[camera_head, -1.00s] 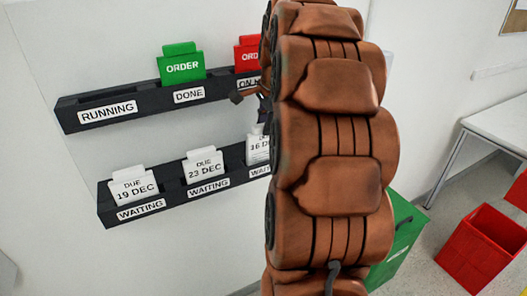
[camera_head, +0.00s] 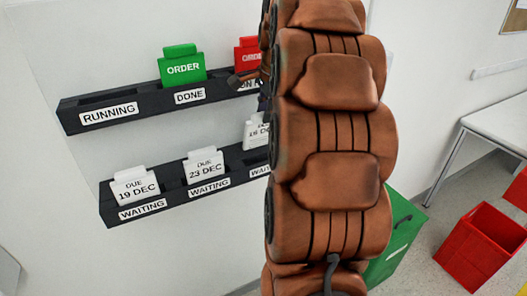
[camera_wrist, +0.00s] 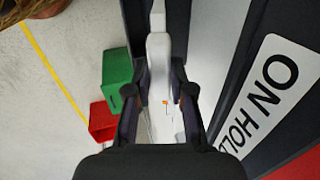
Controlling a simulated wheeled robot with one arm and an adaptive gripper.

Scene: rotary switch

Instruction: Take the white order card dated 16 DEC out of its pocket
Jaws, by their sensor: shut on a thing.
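The white card dated 16 DEC (camera_head: 256,131) shows in the head view above the right end of the lower rack, partly hidden by my arm. It stands higher than the other white cards, and I cannot tell whether its lower edge is clear of the pocket (camera_head: 258,157). In the wrist view my gripper (camera_wrist: 159,100) is shut on the card, whose white edge (camera_wrist: 159,55) runs between the two fingers. In the head view my arm hides most of the gripper.
White cards for 19 DEC (camera_head: 135,186) and 23 DEC (camera_head: 204,166) sit in the lower rack. The upper rack holds a green order card (camera_head: 182,67) and a red one (camera_head: 248,54). The ON HOLD label (camera_wrist: 268,95) is close right in the wrist view.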

